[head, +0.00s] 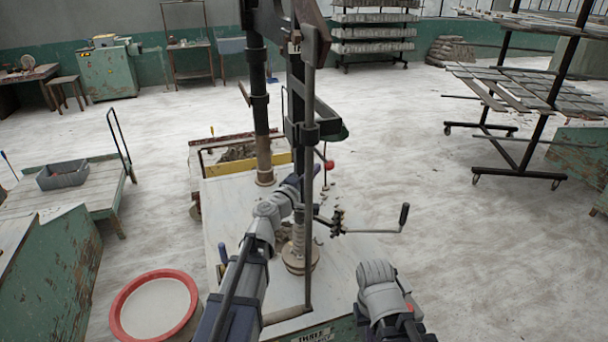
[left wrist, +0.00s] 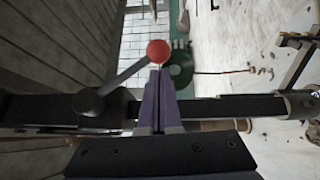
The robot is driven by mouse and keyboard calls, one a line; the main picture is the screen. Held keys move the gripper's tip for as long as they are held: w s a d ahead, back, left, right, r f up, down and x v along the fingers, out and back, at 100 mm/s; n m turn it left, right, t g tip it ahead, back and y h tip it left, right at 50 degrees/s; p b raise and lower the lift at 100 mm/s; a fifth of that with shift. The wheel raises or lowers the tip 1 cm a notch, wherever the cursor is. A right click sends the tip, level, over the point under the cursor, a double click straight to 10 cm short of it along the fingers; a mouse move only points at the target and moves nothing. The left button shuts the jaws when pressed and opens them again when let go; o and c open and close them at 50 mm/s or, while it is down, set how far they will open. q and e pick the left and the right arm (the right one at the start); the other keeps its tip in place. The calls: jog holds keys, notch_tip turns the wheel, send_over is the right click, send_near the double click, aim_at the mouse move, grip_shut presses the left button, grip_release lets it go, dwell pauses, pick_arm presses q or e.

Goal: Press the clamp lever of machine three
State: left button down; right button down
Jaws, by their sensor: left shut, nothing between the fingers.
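Machine three (head: 302,190) stands in front of me, with dark columns on a pale bed and a plate reading THREE at its front. Its clamp lever has a red ball knob (head: 329,165), just right of a dark column. In the left wrist view the lever arm slants up from a round pivot to the red ball (left wrist: 158,50). My left gripper (head: 315,172) is shut and empty, partly hidden behind the column. In the left wrist view its fingertips (left wrist: 160,76) point at the ball and appear close below it; I cannot tell whether they touch. My right gripper is not seen.
A crank handle (head: 403,214) sticks out to the right of the machine. A red-rimmed tub (head: 157,304) stands at the front left. A low green cart (head: 95,190) with a grey bin (head: 62,175) is at left.

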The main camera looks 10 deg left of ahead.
aim_at(327, 164)
pick_arm(q)
jog(key=shift+w+d+r, duration=0.15)
jog(key=shift+w+d, duration=0.15)
jog(key=shift+d, duration=0.2)
dwell(0.4)
jog(key=shift+w+d+r+p, duration=0.3)
jog(key=shift+d+p, duration=0.05)
jog(key=shift+d, duration=0.15)
jog(key=shift+w+d+r+p, duration=0.25)
jog(key=shift+w+d+p, duration=0.1)
jog(key=shift+d, duration=0.1)
jog(key=shift+w+d+r+p, duration=0.3)
jog(key=shift+d+r+p, duration=0.4)
jog(key=shift+r, duration=0.05)
jog(key=d+r+p, duration=0.1)
jog(key=w+d+r+p, duration=0.1)
jog(key=p, duration=0.1)
jog(key=shift+w+r, duration=0.15)
jog(key=shift+r, duration=0.25)
jog(key=shift+a, duration=0.1)
